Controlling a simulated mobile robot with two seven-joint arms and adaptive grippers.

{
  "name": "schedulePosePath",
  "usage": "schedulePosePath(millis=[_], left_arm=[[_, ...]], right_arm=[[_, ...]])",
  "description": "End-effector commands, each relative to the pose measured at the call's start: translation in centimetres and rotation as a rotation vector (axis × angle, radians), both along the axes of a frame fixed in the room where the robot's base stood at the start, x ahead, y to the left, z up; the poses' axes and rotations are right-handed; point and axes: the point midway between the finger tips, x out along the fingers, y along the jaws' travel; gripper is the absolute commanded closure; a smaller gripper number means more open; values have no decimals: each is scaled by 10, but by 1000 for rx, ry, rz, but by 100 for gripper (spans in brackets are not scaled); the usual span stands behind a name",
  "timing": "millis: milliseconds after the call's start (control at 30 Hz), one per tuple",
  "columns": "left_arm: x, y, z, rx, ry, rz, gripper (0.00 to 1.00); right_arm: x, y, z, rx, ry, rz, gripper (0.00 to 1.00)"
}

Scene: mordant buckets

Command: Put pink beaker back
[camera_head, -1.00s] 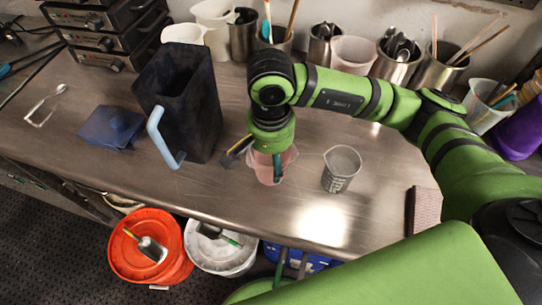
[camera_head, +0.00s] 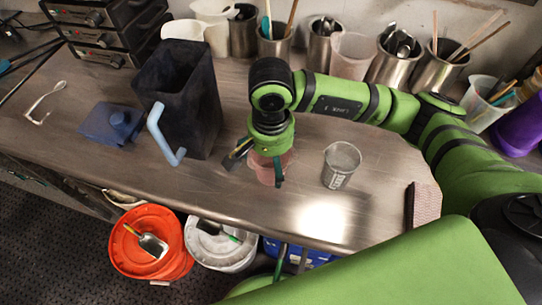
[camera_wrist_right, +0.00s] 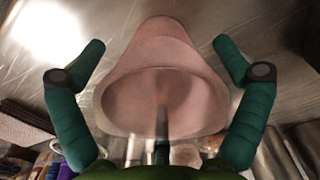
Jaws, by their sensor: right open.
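The pink beaker (camera_head: 266,172) stands upright on the metal bench, partly hidden under my right gripper (camera_head: 262,165). In the right wrist view the pink beaker (camera_wrist_right: 160,60) lies between the two green fingers of my right gripper (camera_wrist_right: 160,60), with a gap on each side. The fingers are open and apart from its walls. A thin rod-like shape shows in front of the beaker's mouth in that view; I cannot tell whether it is inside. My left gripper is not in view.
A clear measuring beaker (camera_head: 341,166) stands just right of the gripper. A dark square pitcher (camera_head: 180,95) with a blue handle stands left. Metal and plastic cups (camera_head: 352,56) line the back wall. Orange (camera_head: 150,243) and white (camera_head: 220,248) buckets stand below the front edge.

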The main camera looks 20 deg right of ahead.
Motion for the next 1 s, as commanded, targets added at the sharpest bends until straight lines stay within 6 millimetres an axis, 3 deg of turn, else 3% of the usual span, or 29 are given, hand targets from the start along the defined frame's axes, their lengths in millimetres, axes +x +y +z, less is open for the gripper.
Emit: schedulePosePath(millis=[233, 700, 1000], left_arm=[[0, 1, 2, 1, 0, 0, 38], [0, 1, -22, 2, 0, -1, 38], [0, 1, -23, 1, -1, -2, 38]], right_arm=[[1, 1, 10, 2, -4, 0, 1], [1, 0, 105, 0, -5, -1, 1], [0, 0, 123, 1, -1, -1, 1]])
